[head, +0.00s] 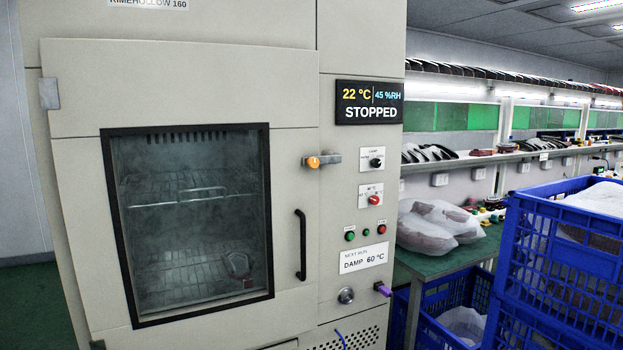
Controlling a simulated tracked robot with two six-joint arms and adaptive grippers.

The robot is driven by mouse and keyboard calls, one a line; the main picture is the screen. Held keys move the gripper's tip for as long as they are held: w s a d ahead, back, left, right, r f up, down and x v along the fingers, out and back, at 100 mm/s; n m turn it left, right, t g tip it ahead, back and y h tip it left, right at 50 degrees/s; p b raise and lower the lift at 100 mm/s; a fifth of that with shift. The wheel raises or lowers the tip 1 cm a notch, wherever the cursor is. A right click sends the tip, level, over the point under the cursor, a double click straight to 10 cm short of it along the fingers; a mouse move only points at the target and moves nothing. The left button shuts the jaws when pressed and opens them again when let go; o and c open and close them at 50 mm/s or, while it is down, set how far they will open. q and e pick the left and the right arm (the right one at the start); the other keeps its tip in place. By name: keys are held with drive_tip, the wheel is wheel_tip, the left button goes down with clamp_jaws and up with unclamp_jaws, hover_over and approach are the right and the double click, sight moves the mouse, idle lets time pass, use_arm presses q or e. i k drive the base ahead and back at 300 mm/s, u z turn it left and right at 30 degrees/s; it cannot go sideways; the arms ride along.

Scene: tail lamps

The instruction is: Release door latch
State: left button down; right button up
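A large beige test chamber (80,160) fills the left half of the head view. Its door (290,110) has a dark-framed window (190,225) and looks shut. The door latch (322,161) is at the door's right edge, a grey bar lying across the seam with an orange knob at its left end. A black vertical handle (300,245) is on the door below the latch. Through the window I see wire racks and a lamp-like part (237,264) on the lower one. Neither of my grippers shows.
The display (368,103) reads 22 °C, 45 %RH, STOPPED. Below it are rotary switches, buttons and a card (363,257) reading DAMP 60 °C. Blue crates (560,245) stand at the right, near a green bench (455,260) with bagged parts. Green floor shows at the lower left.

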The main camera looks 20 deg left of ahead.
sight(313, 162)
drive_tip(key=z, duration=0.1)
drive_tip(key=i, duration=0.95)
drive_tip(key=u, duration=0.1)
